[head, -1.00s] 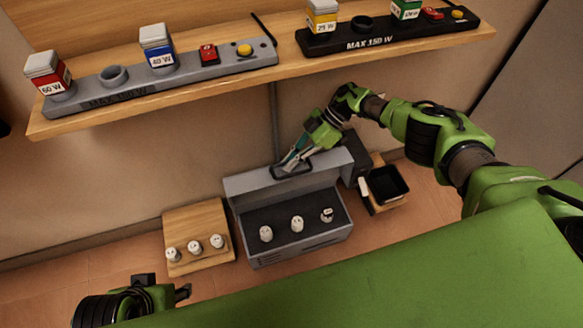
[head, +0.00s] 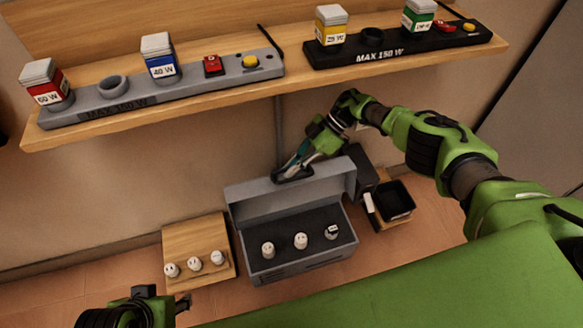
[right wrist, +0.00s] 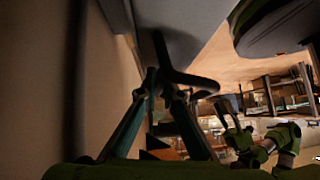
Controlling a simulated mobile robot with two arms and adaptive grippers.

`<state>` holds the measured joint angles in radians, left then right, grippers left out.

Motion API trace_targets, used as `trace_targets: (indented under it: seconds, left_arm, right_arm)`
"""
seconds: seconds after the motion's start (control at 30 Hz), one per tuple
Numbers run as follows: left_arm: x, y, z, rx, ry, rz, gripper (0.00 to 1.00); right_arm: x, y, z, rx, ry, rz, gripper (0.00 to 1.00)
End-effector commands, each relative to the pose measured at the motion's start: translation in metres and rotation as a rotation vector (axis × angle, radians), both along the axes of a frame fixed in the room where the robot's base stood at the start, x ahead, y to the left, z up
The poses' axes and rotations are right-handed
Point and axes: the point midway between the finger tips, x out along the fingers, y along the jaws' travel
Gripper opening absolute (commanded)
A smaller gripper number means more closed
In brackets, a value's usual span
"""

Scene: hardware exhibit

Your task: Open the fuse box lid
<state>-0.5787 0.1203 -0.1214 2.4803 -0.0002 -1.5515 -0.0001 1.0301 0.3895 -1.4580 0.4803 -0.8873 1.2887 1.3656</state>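The grey fuse box (head: 300,268) stands on the floor against the wall. Its lid (head: 265,203) is raised at the back, and the dark interior is exposed with several white fuses (head: 301,241) in a row. My right gripper (head: 291,172) is at the dark handle on the lid's top edge. In the right wrist view the fingers (right wrist: 166,88) close together around the dark handle (right wrist: 195,80). The exact contact is partly hidden. My left gripper (head: 183,302) is low at the left, away from the box, and its fingers are too small to judge.
A wooden board (head: 190,232) with 3 white fuses lies left of the box. A black tray (head: 397,202) is at its right. A shelf (head: 210,105) with lamp bases hangs above my right gripper. A green surface (head: 420,275) fills the front right.

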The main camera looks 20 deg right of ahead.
Motion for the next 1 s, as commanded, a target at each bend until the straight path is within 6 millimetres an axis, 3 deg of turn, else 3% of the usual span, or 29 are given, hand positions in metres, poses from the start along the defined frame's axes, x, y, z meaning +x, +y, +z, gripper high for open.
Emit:
trace_targets:
  seconds: [0.47,1.0]
  left_arm:
    - [0.000,-0.001,0.000,-0.002,0.002,-0.001,0.40]
    - [0.000,0.000,0.000,-0.001,0.002,0.000,0.40]
  right_arm:
    - [0.002,-0.006,0.007,0.001,-0.001,0.000,0.14]
    - [0.015,-0.076,0.076,0.001,-0.004,-0.002,0.14]
